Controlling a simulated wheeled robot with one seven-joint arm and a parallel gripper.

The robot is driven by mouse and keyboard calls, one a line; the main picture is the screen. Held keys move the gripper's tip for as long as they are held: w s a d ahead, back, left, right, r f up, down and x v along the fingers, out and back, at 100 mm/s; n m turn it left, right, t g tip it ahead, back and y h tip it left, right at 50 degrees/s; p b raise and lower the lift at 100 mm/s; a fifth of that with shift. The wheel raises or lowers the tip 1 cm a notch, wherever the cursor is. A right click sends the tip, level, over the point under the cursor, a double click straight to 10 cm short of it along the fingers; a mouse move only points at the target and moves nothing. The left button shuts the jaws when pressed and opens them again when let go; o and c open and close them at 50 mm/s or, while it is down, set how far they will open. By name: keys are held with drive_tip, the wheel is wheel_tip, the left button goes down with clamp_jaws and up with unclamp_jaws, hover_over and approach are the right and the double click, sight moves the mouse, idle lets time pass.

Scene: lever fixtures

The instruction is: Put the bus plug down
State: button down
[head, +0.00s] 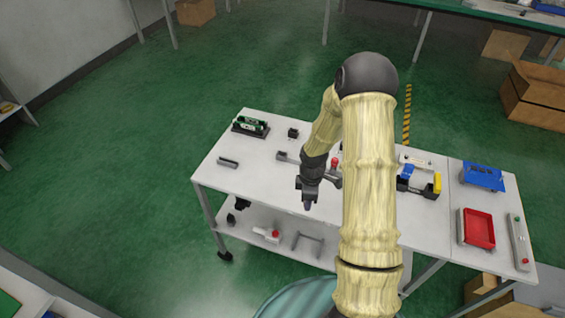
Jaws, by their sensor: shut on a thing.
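My gripper (309,194) points down above the front part of the white table, left of my forearm. It is shut on a small dark, purplish piece (308,206), which I take to be the bus plug. Only the lower tip of this piece shows below the jaws, and the rest is hidden by the fingers. I cannot tell whether the tip touches the white table top (265,180) or hangs just above it.
A green part in a dark holder (250,126), a black block (293,133) and a grey bracket (228,162) stand left. A yellow-and-black device (419,183), blue rack (483,177) and red tray (478,228) stand right. The table's front left is clear.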

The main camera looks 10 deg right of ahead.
drive_tip(key=a+f+m+b, duration=0.4)
drive_tip(key=f+m, duration=0.5)
drive_tip(key=m, duration=0.5)
drive_tip(key=shift+a+f, duration=0.15)
drive_tip(key=shift+a, duration=1.05)
drive_tip(key=shift+w, duration=0.1)
drive_tip(key=shift+a, duration=0.1)
